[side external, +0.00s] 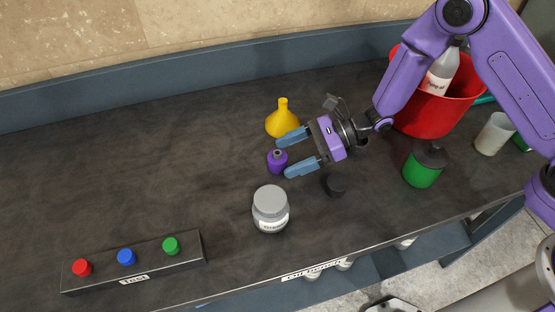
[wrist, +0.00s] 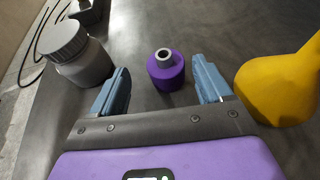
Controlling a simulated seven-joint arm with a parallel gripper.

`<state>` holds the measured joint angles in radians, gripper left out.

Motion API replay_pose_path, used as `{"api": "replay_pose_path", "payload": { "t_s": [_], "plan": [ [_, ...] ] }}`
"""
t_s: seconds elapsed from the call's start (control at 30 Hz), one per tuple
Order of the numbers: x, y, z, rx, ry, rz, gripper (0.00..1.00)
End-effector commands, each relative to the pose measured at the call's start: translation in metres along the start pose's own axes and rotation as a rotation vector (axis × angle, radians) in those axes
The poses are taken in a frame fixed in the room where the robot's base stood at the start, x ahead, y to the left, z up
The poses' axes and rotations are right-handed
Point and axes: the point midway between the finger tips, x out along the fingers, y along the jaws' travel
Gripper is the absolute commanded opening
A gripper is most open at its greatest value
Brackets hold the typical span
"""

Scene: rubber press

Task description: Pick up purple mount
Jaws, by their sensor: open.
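The purple mount (side external: 277,162) is a small purple cylinder with a grey ring-shaped top, standing upright on the dark table. In the wrist view the purple mount (wrist: 166,70) lies ahead of and between the two blue fingers, with gaps on both sides. My gripper (side external: 289,155) is open and empty, low over the table and reaching left toward the mount. In the wrist view my gripper (wrist: 163,85) shows both fingertips apart. I cannot tell exactly how far the mount sits between the fingertips.
A black disc (side external: 335,185) lies beside my gripper. A button box (side external: 135,266), green container (side external: 423,168) and red bucket (side external: 440,115) stand farther off.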

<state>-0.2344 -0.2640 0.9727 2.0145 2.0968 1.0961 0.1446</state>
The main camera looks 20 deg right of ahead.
Motion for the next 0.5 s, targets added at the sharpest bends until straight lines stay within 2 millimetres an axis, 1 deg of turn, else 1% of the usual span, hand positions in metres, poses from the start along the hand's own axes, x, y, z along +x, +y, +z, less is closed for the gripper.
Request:
{"api": "replay_pose_path", "payload": {
  "t_s": [0.13,0.33,0.4,0.5],
  "plan": [
    [0.012,-0.002,0.002,-0.002,-0.001,0.002,0.78],
    [0.040,-0.006,0.003,-0.001,0.000,0.003,0.78],
    [0.047,-0.006,0.003,-0.002,-0.001,0.002,0.78],
    [0.051,-0.007,0.003,0.000,0.000,0.000,0.78]
  ]
}}
